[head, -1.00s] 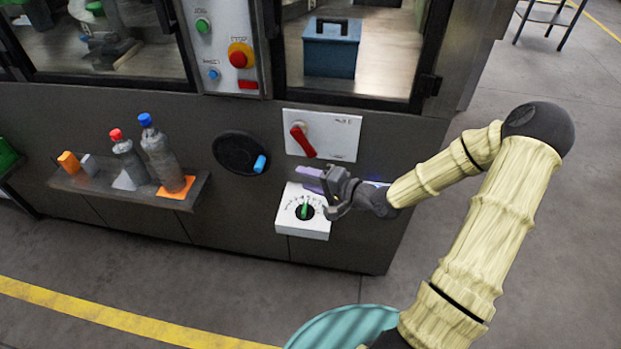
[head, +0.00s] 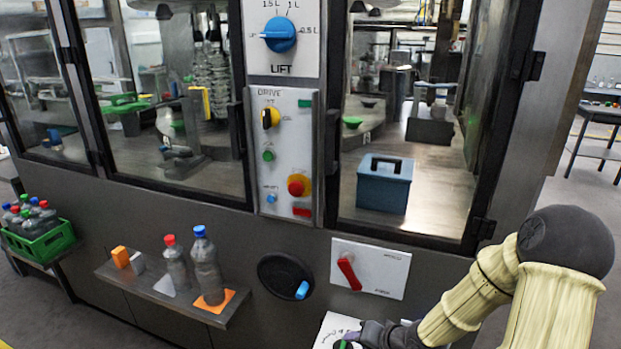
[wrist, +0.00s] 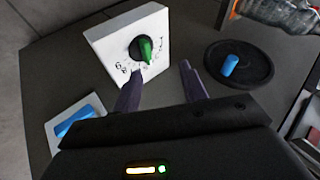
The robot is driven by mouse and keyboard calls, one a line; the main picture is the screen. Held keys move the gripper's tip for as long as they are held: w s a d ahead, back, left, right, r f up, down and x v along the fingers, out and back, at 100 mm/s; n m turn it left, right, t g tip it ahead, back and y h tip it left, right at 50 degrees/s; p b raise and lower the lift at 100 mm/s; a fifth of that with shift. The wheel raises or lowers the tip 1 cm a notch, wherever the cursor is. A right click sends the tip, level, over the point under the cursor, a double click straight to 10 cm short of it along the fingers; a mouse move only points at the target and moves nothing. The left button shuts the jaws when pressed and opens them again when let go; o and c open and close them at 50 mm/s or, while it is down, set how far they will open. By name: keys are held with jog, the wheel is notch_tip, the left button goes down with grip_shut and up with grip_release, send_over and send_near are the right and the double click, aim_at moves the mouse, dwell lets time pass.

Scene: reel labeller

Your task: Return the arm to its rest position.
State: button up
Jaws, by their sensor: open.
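My gripper (wrist: 160,88) is open and empty in the wrist view, its two dark fingers apart. Beyond the fingers is a white dial box (wrist: 103,40) with a green pointer knob (wrist: 146,48); the fingers look clear of the knob. In the head view, my gripper (head: 378,334) is low in the picture beside the white dial box (head: 335,326), and the bottom edge cuts both off. My pale, ribbed arm reaches in from the lower right, with its dark elbow raised.
A black handwheel with a blue grip (head: 302,290) and a red lever (head: 348,272) are on the machine front near my gripper. A shelf (head: 118,273) with bottles is at left. A blue-handled plate (wrist: 60,122) lies close by in the wrist view. Open floor shows at right.

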jog(key=s+d+r+n+g+h, duration=0.35)
jog(key=s+r+h, duration=0.25)
jog(key=s+r, duration=0.6)
jog(key=w+p+v, duration=0.2)
jog(key=p+v, duration=1.2)
jog(key=p, duration=0.2)
jog(key=shift+r, duration=0.7)
jog(key=shift+w, duration=0.1)
